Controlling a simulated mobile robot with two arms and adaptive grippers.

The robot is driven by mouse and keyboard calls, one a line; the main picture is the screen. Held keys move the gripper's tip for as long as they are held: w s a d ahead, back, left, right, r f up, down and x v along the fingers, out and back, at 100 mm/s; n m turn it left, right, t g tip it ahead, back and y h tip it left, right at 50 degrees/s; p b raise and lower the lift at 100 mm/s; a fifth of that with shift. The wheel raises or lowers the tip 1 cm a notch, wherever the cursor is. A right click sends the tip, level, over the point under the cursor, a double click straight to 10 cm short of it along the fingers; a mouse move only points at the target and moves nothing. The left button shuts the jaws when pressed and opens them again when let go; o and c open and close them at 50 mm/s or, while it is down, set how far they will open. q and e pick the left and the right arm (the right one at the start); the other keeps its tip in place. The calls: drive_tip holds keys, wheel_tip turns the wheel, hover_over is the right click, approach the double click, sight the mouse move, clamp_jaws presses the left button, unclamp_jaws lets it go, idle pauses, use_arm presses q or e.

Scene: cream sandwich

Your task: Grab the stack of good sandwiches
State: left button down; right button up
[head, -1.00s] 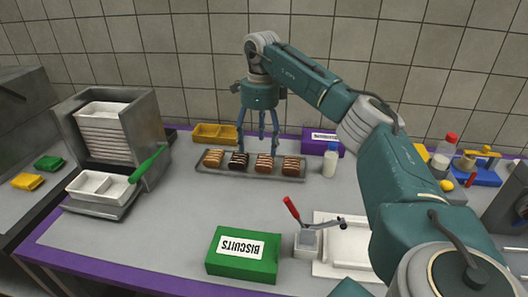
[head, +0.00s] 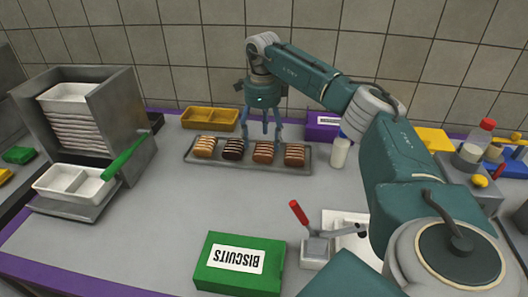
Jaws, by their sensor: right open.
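A grey tray (head: 192,157) lies near the back of the counter with several short sandwich stacks in a row. From the left they are a light tan stack (head: 205,147), a dark brown stack (head: 233,149), a mid-brown stack (head: 264,153) and a tan-brown stack (head: 295,155). All show pale stripes. I cannot tell from their look which are the good ones. My right gripper (head: 263,141) points down with its fingers spread, around or just behind the mid-brown stack. It is open and the fingertips are partly hidden. My left gripper is out of view.
A yellow bin (head: 210,119) and a purple box (head: 322,130) stand behind the tray, and a small bottle (head: 340,153) stands to its right. A green biscuit box (head: 238,264) is in front. A metal rack (head: 125,118) stands left. The mid-counter is clear.

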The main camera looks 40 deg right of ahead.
sight(264, 148)
drive_tip(key=shift+s+d+f+p, duration=0.15)
drive_tip(key=shift+f+p, duration=0.25)
drive_tip(key=shift+f, duration=1.9)
drive_tip(key=c, duration=0.9)
drive_tip(key=shift+c, duration=0.2)
drive_tip(key=shift+r, duration=0.1)
